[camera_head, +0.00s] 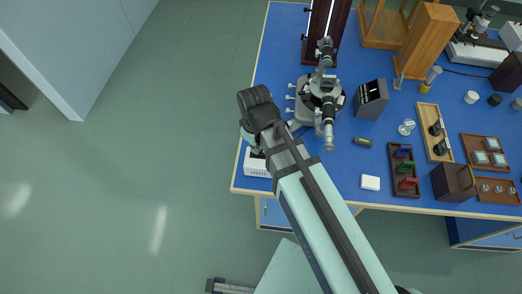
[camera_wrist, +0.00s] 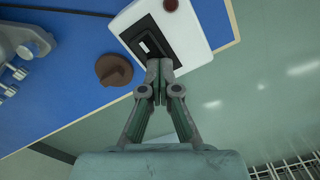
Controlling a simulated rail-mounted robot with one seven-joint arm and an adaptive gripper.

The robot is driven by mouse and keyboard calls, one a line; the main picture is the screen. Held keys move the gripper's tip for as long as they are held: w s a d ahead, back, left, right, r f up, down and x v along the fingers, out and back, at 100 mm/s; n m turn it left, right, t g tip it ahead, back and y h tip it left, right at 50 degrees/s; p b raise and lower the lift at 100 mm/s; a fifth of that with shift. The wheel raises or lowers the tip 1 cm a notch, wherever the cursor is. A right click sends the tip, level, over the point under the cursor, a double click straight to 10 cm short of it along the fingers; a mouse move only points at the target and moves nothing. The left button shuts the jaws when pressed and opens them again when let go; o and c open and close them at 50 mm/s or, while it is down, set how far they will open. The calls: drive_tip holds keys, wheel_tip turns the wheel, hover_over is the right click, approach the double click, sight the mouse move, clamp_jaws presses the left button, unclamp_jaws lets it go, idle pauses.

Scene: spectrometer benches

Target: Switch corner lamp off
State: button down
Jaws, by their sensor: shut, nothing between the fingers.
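A white box (camera_wrist: 196,32) with a black rocker switch (camera_wrist: 146,42) and a dark red round indicator (camera_wrist: 171,5) fills the top of the wrist view. In the head view the box (camera_head: 257,167) sits at the near left corner of the blue bench, partly hidden by my arm. My gripper (camera_wrist: 158,68) is shut and empty. Its fingertips are at the lower edge of the black switch panel in the picture; I cannot tell whether they touch it. The fingertips are hidden in the head view. No lamp can be clearly identified as the corner lamp.
A brown round knob-like piece (camera_wrist: 113,70) is left of the switch in the wrist view. A grey spectrometer (camera_head: 320,100) stands close to my arm. The blue bench (camera_head: 275,50) holds wooden trays and instruments further right. Open floor lies to the left.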

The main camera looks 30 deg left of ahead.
drive_tip(key=shift+r+p, duration=2.75)
drive_tip(key=shift+r, duration=0.7)
drive_tip(key=shift+w, duration=0.1)
